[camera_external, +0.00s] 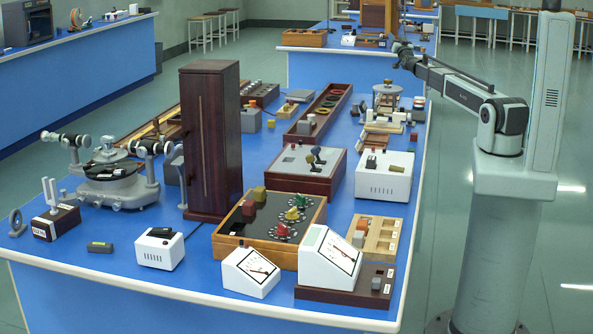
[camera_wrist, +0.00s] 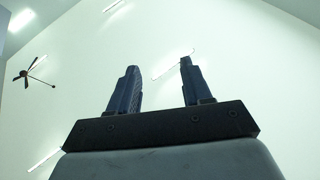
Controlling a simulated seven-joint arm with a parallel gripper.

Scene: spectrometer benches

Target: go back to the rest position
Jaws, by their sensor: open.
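My gripper (camera_wrist: 158,82) fills the lower middle of the wrist view. Its two dark fingers stand apart with nothing between them, and pale ceiling and wall show behind. In the external view my gripper (camera_external: 397,50) is small, at the end of the arm reaching left from the column, above the far right part of the blue bench (camera_external: 330,205). It is clear of the things on the bench. The finger detail is too small to read there.
Below and near the arm stand a round-topped stand (camera_external: 387,92) and a white box (camera_external: 385,175). A tall dark wooden cabinet (camera_external: 211,140) rises at the bench's middle left. A spectrometer (camera_external: 115,175) stands at the left. The floor right of the bench is open around my column.

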